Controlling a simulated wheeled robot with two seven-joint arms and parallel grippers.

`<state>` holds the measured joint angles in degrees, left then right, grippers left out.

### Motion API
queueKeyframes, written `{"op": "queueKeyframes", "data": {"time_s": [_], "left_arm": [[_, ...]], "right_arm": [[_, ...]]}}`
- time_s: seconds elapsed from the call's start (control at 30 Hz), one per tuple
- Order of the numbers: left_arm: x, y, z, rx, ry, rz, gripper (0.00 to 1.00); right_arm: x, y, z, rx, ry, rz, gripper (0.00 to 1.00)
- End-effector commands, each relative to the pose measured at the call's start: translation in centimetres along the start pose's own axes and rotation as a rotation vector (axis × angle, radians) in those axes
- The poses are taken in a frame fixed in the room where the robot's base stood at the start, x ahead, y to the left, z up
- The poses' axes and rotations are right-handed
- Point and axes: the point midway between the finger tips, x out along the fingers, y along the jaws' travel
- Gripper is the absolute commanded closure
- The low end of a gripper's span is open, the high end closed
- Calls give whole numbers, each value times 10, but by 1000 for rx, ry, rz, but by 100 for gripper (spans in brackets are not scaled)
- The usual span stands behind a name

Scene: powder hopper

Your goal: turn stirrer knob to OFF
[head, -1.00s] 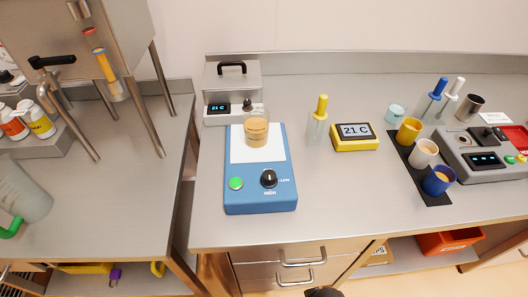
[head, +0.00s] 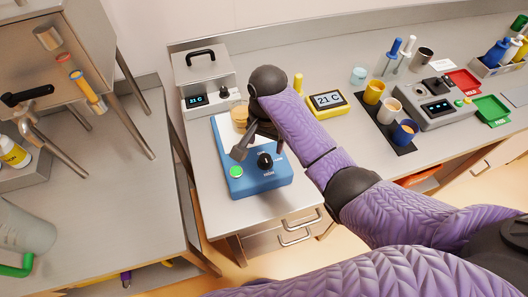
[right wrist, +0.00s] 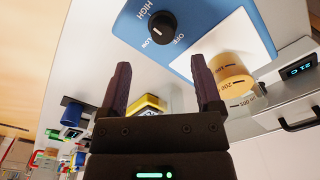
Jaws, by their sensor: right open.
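The blue stirrer (head: 258,178) stands on the steel bench with a green button (head: 236,172) at its front left. Its black knob (head: 265,161) is at the front right. In the right wrist view the knob (right wrist: 162,27) has HIGH, LOW and OFF marks around it, and its white line points toward LOW. A beaker of tan liquid (right wrist: 230,77) stands on the white plate (right wrist: 215,38). My right gripper (head: 259,153) is above the stirrer near the knob, open and empty. The right wrist view shows its fingers (right wrist: 158,85) apart, not touching the knob. My left gripper is out of view.
A water bath (head: 205,85) stands behind the stirrer. A steel hopper (head: 50,60) is at the left.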

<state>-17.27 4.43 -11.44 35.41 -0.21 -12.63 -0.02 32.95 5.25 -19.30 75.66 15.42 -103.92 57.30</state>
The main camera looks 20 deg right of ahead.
Motion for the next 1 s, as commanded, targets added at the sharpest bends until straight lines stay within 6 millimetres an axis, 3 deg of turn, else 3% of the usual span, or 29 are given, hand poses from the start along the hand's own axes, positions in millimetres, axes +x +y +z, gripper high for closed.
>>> {"op": "queueKeyframes", "data": {"time_s": [0.03, 0.13, 0.5, 0.63, 0.87, 0.9, 1.0], "left_arm": [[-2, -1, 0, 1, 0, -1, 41], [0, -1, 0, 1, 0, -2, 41], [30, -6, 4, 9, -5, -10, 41], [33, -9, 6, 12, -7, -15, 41], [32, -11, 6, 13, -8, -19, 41], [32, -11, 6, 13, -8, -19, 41], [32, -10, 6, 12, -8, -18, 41]], "right_arm": [[-11, -4, -6, 31, 1, 9, 17], [-12, -6, -9, 67, -4, 21, 17], [71, -4, -8, 65, -4, 21, 17], [82, -4, -8, 65, -3, 19, 17], [82, -4, -8, 64, -2, 18, 17], [82, -4, -8, 64, -2, 18, 19], [82, -4, -8, 64, -2, 18, 41]]}}
